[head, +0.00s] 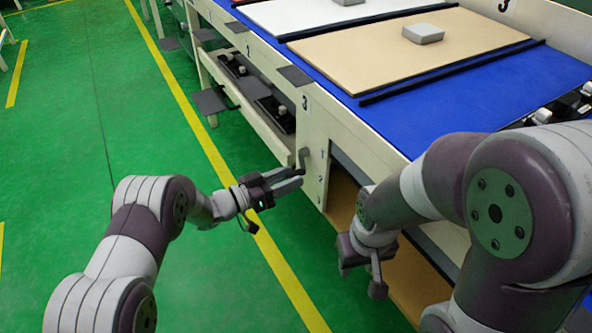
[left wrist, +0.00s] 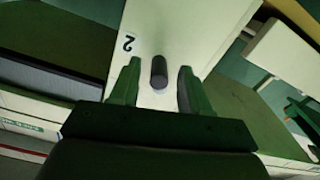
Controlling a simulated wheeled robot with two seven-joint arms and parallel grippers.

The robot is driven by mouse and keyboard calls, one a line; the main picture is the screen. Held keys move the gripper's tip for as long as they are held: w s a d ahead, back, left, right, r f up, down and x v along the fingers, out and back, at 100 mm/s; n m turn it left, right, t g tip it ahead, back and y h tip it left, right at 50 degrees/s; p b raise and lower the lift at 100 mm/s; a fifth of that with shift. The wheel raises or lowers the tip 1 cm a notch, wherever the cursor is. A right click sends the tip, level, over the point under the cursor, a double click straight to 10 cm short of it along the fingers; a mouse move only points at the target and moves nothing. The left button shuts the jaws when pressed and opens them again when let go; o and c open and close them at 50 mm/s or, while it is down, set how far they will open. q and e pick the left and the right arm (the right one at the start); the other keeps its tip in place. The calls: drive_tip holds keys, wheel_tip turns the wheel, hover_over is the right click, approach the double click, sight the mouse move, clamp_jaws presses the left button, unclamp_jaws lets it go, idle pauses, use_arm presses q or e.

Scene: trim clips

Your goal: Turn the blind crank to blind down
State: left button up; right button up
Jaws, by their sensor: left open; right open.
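The blind crank (head: 303,157) is a small grey handle on the front of the pale bench post marked 3. In the left wrist view its dark cylindrical knob (left wrist: 158,72) stands between the two fingers, with space on both sides. My left gripper (head: 296,180) is open and reaches in from the left, with its fingertips close to the crank; it also shows in the left wrist view (left wrist: 158,88). Contact with the knob cannot be made out. My right gripper (head: 362,282) is open and empty, pointing down in front of the bench. No blind can be clearly made out.
The long bench has a blue top (head: 465,103) with a tan board (head: 400,60) and a grey block (head: 423,33) on it. Dark plates (head: 295,76) jut from its front edge.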

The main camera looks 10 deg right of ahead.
use_arm(q)
drive_tip(key=p+v, duration=0.3)
drive_tip(key=v, duration=0.6)
drive_tip(key=shift+a, duration=0.35)
drive_tip(key=shift+s+r, duration=0.1)
